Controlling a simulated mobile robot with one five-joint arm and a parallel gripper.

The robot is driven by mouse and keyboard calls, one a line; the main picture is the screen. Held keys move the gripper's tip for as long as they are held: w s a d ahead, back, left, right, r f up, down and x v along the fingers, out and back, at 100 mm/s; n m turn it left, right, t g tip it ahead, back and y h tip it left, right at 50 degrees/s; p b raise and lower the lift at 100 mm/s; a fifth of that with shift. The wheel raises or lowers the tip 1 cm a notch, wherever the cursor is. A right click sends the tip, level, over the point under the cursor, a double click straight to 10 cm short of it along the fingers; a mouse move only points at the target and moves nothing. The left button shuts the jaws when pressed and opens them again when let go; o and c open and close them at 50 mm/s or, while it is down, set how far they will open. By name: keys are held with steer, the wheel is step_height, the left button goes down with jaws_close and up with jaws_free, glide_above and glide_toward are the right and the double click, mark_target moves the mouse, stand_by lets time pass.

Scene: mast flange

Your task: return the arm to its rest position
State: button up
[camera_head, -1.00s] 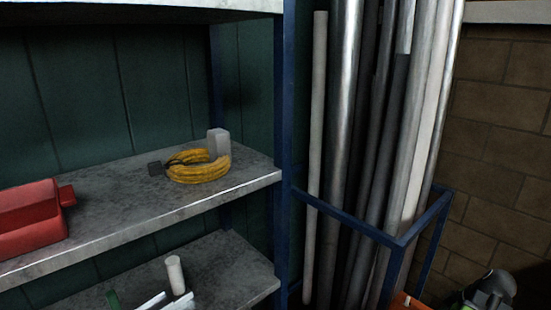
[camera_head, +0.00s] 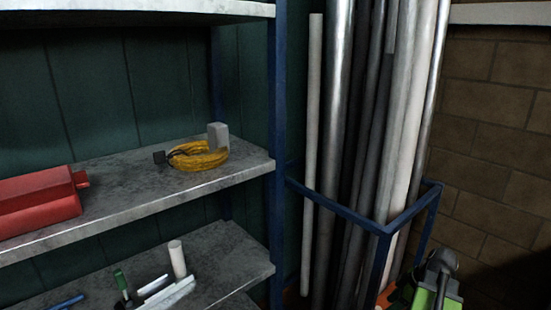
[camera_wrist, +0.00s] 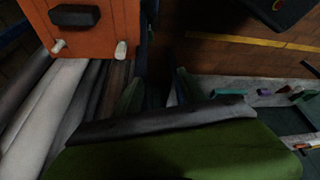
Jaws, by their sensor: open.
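My arm (camera_head: 437,282), green and black, shows at the lower right of the head view, in front of the pole rack and the brick wall. Its fingertips cannot be made out there. In the wrist view a broad green part of mine with a dark edge fills the bottom. Beyond it, my gripper (camera_wrist: 160,92) shows as two dim green fingers set apart, with nothing seen between them. The picture is dark there.
A blue rack (camera_head: 345,213) holds several upright poles beside the metal shelf unit (camera_head: 110,195). The shelves carry a red toolbox (camera_head: 42,203), a yellow cable coil (camera_head: 200,160) and a white cylinder (camera_head: 177,259). An orange box (camera_wrist: 100,28) shows in the wrist view.

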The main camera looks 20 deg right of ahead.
steer(key=w+a+n+g, duration=0.1)
steer(key=w+a+n, duration=0.1)
steer(key=w+a, duration=0.6)
steer(key=w+a+n+g, duration=0.15)
steer(key=w+a, duration=0.35)
steer(key=a, duration=0.6)
steer(key=w+a+f+m+g+h, duration=0.1)
steer(key=w+a+m, duration=0.1)
steer(key=a, duration=1.1)
steer(key=w+a+f+m+h, duration=0.1)
steer(key=a, duration=1.1)
step_height(320, 180, up, 21)
steer(key=d+m+p, duration=0.1)
steer(key=m+p, duration=0.6)
steer(key=p, duration=1.4)
steer(key=shift+d+m+h, duration=0.3)
steer(key=shift+d+m, duration=0.05)
